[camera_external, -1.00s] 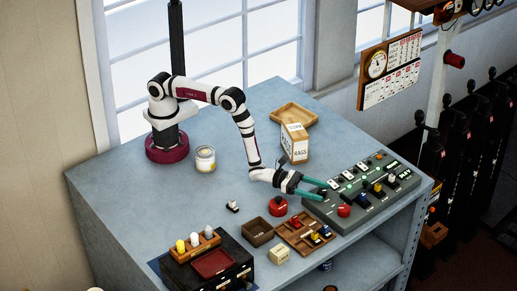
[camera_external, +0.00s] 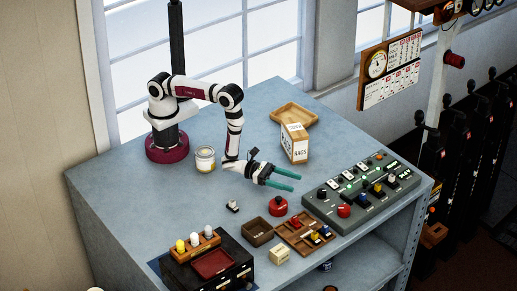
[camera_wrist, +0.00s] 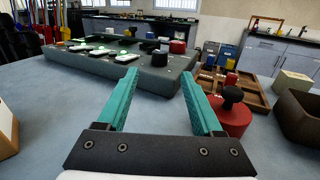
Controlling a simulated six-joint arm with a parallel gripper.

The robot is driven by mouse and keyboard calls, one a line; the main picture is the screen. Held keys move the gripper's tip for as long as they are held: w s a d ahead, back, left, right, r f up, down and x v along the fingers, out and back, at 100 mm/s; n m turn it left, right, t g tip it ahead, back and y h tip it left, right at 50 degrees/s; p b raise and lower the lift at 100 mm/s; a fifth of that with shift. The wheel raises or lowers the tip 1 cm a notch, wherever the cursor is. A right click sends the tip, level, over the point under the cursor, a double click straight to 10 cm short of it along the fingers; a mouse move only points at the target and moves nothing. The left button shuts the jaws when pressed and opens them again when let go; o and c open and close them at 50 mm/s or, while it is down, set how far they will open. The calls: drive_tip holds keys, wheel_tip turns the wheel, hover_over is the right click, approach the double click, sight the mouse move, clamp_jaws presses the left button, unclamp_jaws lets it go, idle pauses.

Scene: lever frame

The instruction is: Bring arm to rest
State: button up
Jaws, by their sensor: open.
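My gripper (camera_external: 299,181) has two teal fingers. They are apart with nothing between them, and it is held above the bench to the left of the lever panel. In the wrist view the open fingers (camera_wrist: 160,88) point toward the panel. The grey lever panel (camera_external: 330,213) has several knobs, levers and green lights, and stands at the right of the bench. It also shows ahead of the fingers in the wrist view (camera_wrist: 152,79). My arm is bent at the elbow, with its base at the back left.
A red round-knobbed object (camera_external: 278,207) sits just in front of the gripper. A wooden tray of parts (camera_external: 291,236), a brown box (camera_external: 257,232) and a cream block (camera_external: 279,255) stand nearer. The RAGS box (camera_external: 295,146) is behind; a can (camera_external: 205,159) is near my base.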

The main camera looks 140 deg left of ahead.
sight(320, 190)
drive_tip(key=x, duration=1.1)
drive_tip(key=shift+w+a, duration=0.15)
drive_tip(key=shift+w, duration=0.1)
drive_tip(key=shift+w+n+g+y, duration=0.3)
drive_tip(key=shift+w+y, duration=0.05)
drive_tip(key=shift+y, duration=0.25)
drive_tip(key=shift+n+g+y, duration=0.4)
drive_tip(key=shift+n+y, duration=0.1)
drive_tip(key=shift+s+n+g+y, duration=0.2)
drive_tip(key=shift+n+g+y, duration=0.35)
drive_tip(key=shift+y, duration=0.25)
drive_tip(key=shift+s, duration=0.25)
